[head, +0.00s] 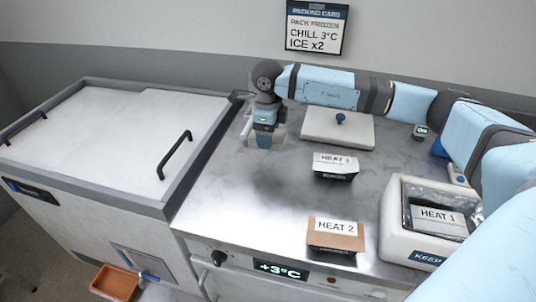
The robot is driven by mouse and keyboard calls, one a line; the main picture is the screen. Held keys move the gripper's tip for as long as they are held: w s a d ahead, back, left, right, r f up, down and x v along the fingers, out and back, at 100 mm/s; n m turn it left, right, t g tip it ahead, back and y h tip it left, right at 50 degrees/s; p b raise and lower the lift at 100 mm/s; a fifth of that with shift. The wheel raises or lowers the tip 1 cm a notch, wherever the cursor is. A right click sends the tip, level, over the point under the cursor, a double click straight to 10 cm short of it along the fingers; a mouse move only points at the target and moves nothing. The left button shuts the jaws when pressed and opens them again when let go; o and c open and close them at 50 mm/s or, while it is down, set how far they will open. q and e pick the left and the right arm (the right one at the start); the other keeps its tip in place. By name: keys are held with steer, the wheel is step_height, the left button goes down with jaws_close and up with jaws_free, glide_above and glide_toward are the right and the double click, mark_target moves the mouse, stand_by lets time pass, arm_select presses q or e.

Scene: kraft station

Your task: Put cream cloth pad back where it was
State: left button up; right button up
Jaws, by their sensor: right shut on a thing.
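My right gripper (264,140) points down over the back left part of the steel counter, close to the edge of the white chest. It is shut on a pale thing, which I take to be the cream cloth pad (279,134). Only parts of the pad show on either side of the fingers; the gripper hides the rest. I cannot tell whether the pad touches the counter (259,193). My left gripper is not in view.
A white lid with a blue knob (338,132) lies right of the gripper. Boxes HEAT 3 (335,165) and HEAT 2 (336,236) stand in front. HEAT 1 (436,220) sits in a white cooler (396,228). The closed chest (100,135) is at left. The counter's left middle is clear.

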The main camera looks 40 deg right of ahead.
mark_target(268, 163)
step_height(268, 163, down, 8)
steer(key=shift+f, duration=0.1)
stand_by(0.4)
steer(key=shift+f, duration=0.15)
steer(key=o, duration=0.8)
steer(key=shift+o, duration=0.2)
step_height(268, 163, up, 12)
steer(key=shift+r, duration=0.25)
